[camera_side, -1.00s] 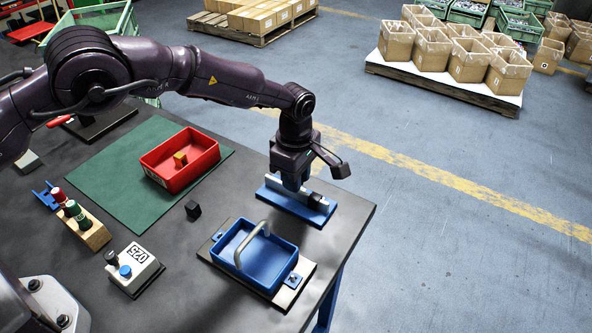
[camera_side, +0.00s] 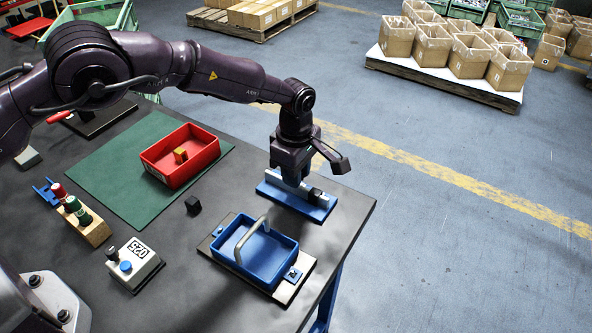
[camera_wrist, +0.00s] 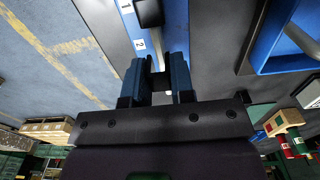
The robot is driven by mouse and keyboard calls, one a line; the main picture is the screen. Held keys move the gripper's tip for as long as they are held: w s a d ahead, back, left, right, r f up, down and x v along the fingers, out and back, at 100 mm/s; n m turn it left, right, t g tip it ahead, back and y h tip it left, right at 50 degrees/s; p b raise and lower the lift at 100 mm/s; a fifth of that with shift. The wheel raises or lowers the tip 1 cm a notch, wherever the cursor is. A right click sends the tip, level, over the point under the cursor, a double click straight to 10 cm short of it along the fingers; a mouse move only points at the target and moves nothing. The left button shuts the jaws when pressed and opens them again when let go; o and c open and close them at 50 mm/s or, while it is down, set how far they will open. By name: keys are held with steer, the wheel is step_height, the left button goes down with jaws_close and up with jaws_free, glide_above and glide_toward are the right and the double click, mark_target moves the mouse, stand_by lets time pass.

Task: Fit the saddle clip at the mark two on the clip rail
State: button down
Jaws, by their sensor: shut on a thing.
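The clip rail (camera_side: 318,208) is a pale upright strip on a blue base near the table's right corner. My gripper (camera_side: 290,180) is over the left part of the rail, pointing down. In the wrist view its blue fingers (camera_wrist: 161,78) are shut on a dark piece, the saddle clip (camera_wrist: 160,80), mostly hidden between them. The label with mark two (camera_wrist: 139,44) shows on the base just ahead of the fingers. A black block (camera_side: 316,194) sits on the rail to the right of my gripper. I cannot tell whether the held clip touches the rail.
A blue tray with a grey handle (camera_side: 285,245) stands in front of the rail. A small black cube (camera_side: 193,204) lies left of it. A red bin (camera_side: 205,160) with a yellow block sits on a green mat. A grey button box (camera_side: 135,267) is at the front.

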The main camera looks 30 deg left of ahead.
steer(key=shift+f, duration=1.65)
steer(key=c, duration=0.9)
jaws_free()
step_height(320, 180, up, 13)
